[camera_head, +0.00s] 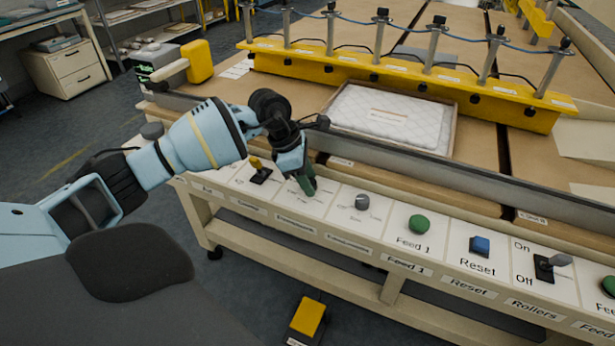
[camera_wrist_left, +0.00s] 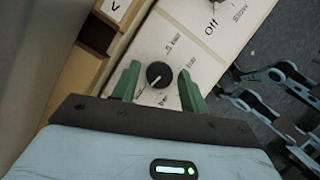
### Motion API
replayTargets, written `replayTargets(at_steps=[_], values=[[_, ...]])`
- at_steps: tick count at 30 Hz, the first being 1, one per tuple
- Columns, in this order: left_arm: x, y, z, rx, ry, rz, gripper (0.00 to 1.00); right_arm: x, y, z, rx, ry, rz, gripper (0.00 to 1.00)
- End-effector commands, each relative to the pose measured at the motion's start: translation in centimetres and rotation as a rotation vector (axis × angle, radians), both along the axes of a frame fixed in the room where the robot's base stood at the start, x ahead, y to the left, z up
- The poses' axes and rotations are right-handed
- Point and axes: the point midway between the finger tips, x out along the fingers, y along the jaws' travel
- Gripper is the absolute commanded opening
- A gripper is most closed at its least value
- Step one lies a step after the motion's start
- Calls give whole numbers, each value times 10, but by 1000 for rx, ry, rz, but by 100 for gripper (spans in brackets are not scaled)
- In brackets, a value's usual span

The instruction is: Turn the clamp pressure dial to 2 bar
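The clamp pressure dial (camera_wrist_left: 159,74) is a round black knob on a white panel plate with small printed markings, too blurred to read surely. A pale pointer line on it runs towards the lower left in the left wrist view. My left gripper (camera_wrist_left: 157,88) is open, with one green finger on each side of the dial and visible gaps between. In the head view my left gripper (camera_head: 305,188) is over the control panel (camera_head: 335,213), left of a grey knob, and hides the dial. My right gripper is not in view.
The grey knob (camera_head: 362,202), green Feed 1 button (camera_head: 419,224), blue Reset button (camera_head: 480,245) and Rollers switch (camera_head: 545,267) stand to the right. A yellow-handled lever (camera_head: 260,170) stands to the left. A metal rail (camera_head: 420,170) runs behind the panel.

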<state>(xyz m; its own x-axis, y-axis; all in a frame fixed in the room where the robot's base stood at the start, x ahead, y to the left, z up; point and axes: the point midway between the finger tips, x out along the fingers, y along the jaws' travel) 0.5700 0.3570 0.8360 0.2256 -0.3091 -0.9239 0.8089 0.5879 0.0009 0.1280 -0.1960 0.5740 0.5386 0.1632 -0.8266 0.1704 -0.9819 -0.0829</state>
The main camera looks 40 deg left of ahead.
Motion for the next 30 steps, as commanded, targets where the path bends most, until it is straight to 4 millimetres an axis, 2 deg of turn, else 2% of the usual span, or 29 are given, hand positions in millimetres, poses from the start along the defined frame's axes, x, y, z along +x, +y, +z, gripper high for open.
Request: replayTargets(at_steps=[1, 8, 20, 30], values=[[0, 0, 0, 0, 0, 0, 37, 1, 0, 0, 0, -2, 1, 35], [0, 0, 0, 0, 0, 0, 7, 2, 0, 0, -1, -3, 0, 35], [-1, 0, 2, 0, -1, 85, 7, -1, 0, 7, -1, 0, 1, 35], [-2, -2, 4, -1, -4, 353, 7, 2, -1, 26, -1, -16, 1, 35]])
